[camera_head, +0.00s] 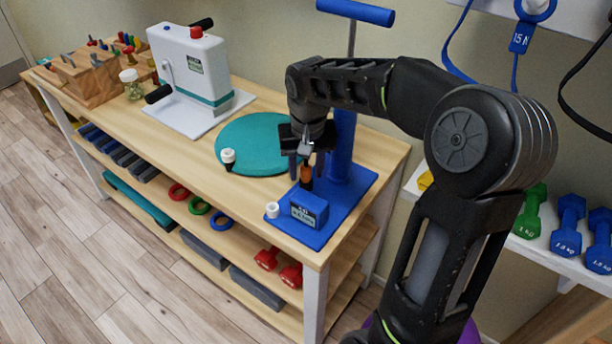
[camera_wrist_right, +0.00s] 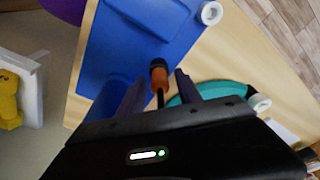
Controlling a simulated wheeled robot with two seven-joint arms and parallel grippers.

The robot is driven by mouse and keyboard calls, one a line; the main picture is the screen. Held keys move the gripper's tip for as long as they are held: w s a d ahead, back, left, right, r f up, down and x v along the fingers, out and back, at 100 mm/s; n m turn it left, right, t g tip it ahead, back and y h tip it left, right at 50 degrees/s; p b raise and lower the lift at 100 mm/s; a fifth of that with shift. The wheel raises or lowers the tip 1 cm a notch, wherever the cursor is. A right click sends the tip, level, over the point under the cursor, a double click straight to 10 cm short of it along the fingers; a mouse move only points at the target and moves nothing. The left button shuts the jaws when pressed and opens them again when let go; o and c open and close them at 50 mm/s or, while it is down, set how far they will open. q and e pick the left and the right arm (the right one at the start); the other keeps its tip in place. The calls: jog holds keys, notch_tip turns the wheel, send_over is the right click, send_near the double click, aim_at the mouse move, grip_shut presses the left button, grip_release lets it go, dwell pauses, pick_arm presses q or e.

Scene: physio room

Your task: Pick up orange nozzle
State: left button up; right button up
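The orange nozzle (camera_head: 306,174) stands upright with a dark lower part, over the blue base plate (camera_head: 334,222) and just behind a blue box with a display (camera_head: 309,208). My right gripper (camera_head: 306,166) points down above it, fingers spread to either side of the nozzle's top. In the right wrist view the nozzle (camera_wrist_right: 159,74) shows between the two open fingertips (camera_wrist_right: 160,77), with a gap on each side. Whether its lower end is fixed to the plate cannot be told. My left gripper is not in view.
A blue column (camera_head: 344,140) rises close behind the gripper. A white ring-shaped piece (camera_head: 272,210) sits at the plate's left edge. A teal disc (camera_head: 250,143) with a white-topped knob (camera_head: 228,156) lies left. A white device (camera_head: 195,68) stands farther back. The front tabletop is bare.

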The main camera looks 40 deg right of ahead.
grip_shut()
jog(key=shift+r, duration=0.15)
dwell(0.4)
notch_tip(320, 180, up, 11)
jog(key=p, duration=0.1)
notch_tip(320, 180, up, 7)
jog(key=p, duration=0.4)
send_over(306, 166)
dwell(0.7)
